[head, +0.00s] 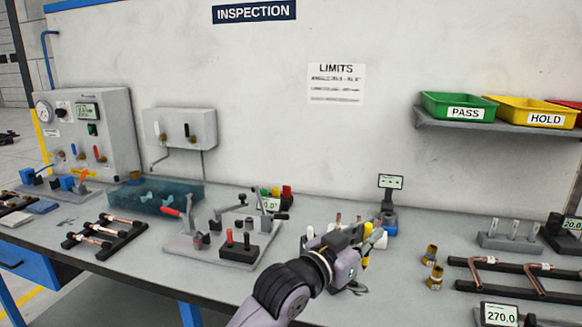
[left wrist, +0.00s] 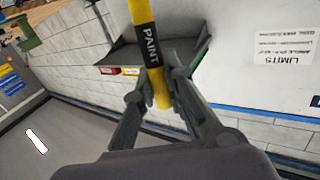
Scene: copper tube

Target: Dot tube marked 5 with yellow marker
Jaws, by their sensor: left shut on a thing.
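My left gripper (head: 366,240) is over the middle of the bench, shut on a yellow paint marker. In the left wrist view the gripper (left wrist: 160,78) has its fingers closed around the marker (left wrist: 143,18), whose dark band reads PAINT. Bent copper tubes (head: 483,270) lie on a dark rack at the right. More copper tubes (head: 92,236) lie on a dark rack at the left. I cannot read a 5 on any tube. A few upright copper ends show just behind the gripper, partly hidden by it. My right gripper is not in view.
A fixture plate (head: 215,243) with clamps stands left of my arm. Two brass fittings (head: 432,255) and a display reading 270.0 (head: 500,315) are to the right. Green PASS (head: 450,98) and yellow HOLD (head: 520,104) bins sit on a wall shelf.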

